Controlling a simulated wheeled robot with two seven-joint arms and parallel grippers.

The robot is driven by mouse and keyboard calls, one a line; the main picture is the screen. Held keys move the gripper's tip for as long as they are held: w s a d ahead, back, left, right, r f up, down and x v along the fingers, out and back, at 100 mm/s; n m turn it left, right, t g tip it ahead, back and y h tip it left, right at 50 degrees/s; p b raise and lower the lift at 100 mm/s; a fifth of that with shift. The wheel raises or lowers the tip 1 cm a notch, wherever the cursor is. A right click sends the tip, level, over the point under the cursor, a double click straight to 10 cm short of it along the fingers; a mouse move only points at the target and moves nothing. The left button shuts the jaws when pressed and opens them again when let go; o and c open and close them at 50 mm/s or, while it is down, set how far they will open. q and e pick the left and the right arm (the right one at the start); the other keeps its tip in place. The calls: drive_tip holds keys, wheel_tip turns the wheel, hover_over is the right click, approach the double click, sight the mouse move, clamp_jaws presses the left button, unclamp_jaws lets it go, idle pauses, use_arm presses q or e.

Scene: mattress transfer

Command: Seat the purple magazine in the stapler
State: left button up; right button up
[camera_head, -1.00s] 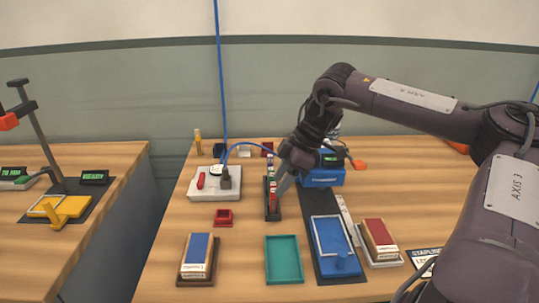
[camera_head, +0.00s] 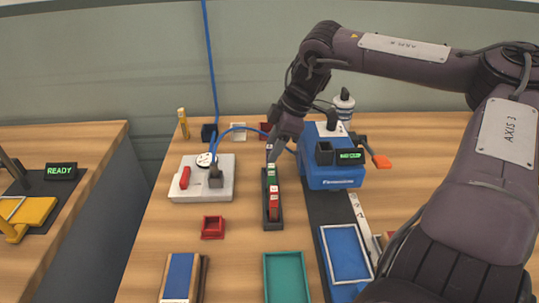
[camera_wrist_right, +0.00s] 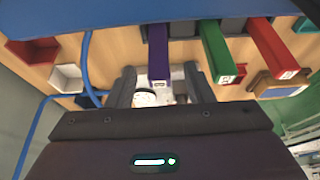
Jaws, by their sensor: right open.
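The purple magazine (camera_wrist_right: 158,52) stands out in the right wrist view, between and just beyond the two fingers of my open right gripper (camera_wrist_right: 161,88). I cannot tell whether they touch it. In the head view my right gripper (camera_head: 272,152) points down at the far end of a dark rack (camera_head: 273,227), hiding most of the purple magazine. A green magazine (camera_head: 271,175) and a red magazine (camera_head: 274,205) stand in the rack's nearer slots; both also show in the wrist view. The blue stapler (camera_head: 325,172), with a small lit display, stands right of the rack. My left gripper is out of view.
A light grey box (camera_head: 208,190) with a blue cable is left of the rack. A small red tray (camera_head: 212,228), a teal tray (camera_head: 285,278) and a blue tray (camera_head: 345,254) lie nearer. Small bins line the back.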

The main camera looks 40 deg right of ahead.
drive_tip(key=x, duration=0.3)
drive_tip(key=shift+f, duration=0.3)
clamp_jaws()
